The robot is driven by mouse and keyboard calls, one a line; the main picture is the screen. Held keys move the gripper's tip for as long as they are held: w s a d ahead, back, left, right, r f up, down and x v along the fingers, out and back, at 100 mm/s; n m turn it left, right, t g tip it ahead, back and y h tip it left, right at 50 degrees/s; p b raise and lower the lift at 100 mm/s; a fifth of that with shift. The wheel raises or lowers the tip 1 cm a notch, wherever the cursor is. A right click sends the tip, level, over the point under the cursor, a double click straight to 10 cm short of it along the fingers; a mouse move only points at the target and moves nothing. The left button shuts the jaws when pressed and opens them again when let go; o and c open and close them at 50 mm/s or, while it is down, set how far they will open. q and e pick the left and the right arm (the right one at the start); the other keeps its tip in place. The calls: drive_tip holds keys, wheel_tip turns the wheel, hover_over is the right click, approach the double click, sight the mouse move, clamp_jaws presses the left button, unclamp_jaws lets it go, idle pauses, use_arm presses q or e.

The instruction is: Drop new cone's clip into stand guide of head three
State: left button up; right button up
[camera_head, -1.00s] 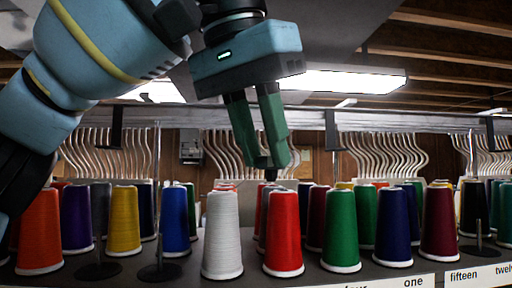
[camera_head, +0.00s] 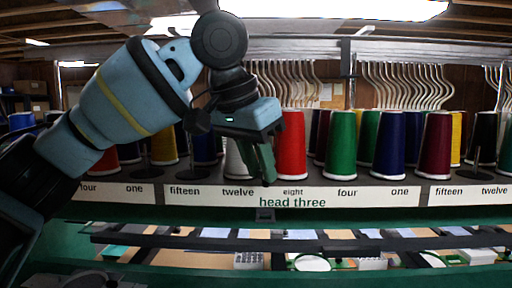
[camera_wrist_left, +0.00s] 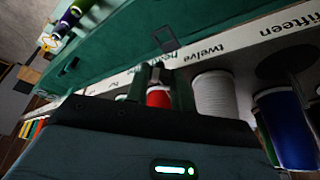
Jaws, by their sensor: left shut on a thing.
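My left gripper (camera_head: 266,182) points down in front of the cone shelf, before the white cone (camera_head: 236,160) and left of the red cone (camera_head: 291,145). Its fingers also show in the wrist view (camera_wrist_left: 157,80), shut on a small dark piece, apparently the clip (camera_wrist_left: 156,70). The clip is mostly hidden by the fingers in the head view. The "head three" label (camera_head: 292,202) is on the shelf front. A small dark bracket (camera_head: 265,214), apparently the stand guide, sits below it; its square outline shows in the wrist view (camera_wrist_left: 163,38). The gripper is above and apart from it.
Green (camera_head: 341,145), blue (camera_head: 391,145) and maroon (camera_head: 436,145) cones stand to the right on the labelled shelf (camera_head: 345,192). White hangers hang behind. A dark rail (camera_head: 350,245) and a cluttered lower surface lie below. Space before the shelf front is clear.

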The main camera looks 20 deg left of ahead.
sight(258, 219)
use_arm(q)
drive_tip(key=shift+w+a+f, duration=0.1)
drive_tip(key=shift+f, duration=0.1)
drive_tip(key=shift+f, duration=2.85)
drive_tip(key=shift+f, duration=0.2)
drive_tip(key=o, duration=1)
drive_tip(key=shift+v, duration=3.9)
